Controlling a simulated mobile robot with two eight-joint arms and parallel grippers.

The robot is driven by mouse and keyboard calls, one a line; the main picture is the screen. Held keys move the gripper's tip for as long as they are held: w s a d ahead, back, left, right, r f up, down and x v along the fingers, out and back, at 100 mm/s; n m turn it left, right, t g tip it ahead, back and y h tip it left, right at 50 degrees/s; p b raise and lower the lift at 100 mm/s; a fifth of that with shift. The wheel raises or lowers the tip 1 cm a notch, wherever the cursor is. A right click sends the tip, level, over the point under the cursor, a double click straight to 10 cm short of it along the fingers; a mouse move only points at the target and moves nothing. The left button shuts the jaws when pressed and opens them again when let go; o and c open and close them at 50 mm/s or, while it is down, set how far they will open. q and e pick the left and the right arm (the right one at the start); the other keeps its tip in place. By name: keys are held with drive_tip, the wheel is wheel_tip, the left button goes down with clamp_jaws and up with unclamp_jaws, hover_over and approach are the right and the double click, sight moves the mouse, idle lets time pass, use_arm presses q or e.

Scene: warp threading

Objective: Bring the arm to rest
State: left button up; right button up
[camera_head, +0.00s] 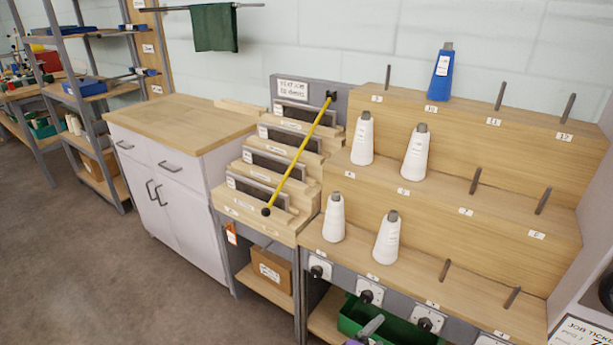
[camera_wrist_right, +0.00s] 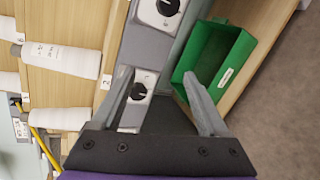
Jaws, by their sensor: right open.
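My right gripper (camera_wrist_right: 157,76) is open in the right wrist view, its two grey fingers spread with nothing between them. Past the fingers are the grey front rail with dial knobs (camera_wrist_right: 139,91) and the green bin (camera_wrist_right: 219,62). In the head view only a grey finger and a bit of purple of this gripper (camera_head: 369,328) show at the bottom edge, in front of the green bin (camera_head: 350,318). My left gripper is in neither view.
The stepped wooden rack (camera_head: 500,237) holds several white cones (camera_head: 334,217) and one blue cone (camera_head: 441,74); other pegs are bare. A yellow rod (camera_head: 298,158) slants across the stepped stand (camera_head: 262,228). A white cabinet (camera_head: 165,192) stands left. Open floor (camera_head: 75,270) lies front left.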

drive_tip(key=s+d+r+m+g+y, duration=0.2)
drive_tip(key=s+d+m+g+y, duration=0.25)
drive_tip(key=s, duration=0.55)
drive_tip(key=s+a+r+m+g+y, duration=0.1)
drive_tip(key=s+a+m+y, duration=0.1)
drive_tip(key=s+m, duration=0.35)
drive_tip(key=s+a+r+m+g+y, duration=0.1)
drive_tip(key=s+a+m+y, duration=0.15)
drive_tip(key=s, duration=0.65)
use_arm(q)
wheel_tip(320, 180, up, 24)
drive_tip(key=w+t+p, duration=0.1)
drive_tip(key=p, duration=2)
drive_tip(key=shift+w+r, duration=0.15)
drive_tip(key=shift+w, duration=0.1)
use_arm(e)
wheel_tip(320, 180, up, 24)
drive_tip(key=w+t, duration=0.1)
drive_tip(key=shift+w+m, duration=0.2)
drive_tip(key=shift+m, duration=0.15)
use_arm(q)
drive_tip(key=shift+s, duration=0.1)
use_arm(e)
drive_tip(key=shift+s+t, duration=0.1)
drive_tip(key=shift+t, duration=0.15)
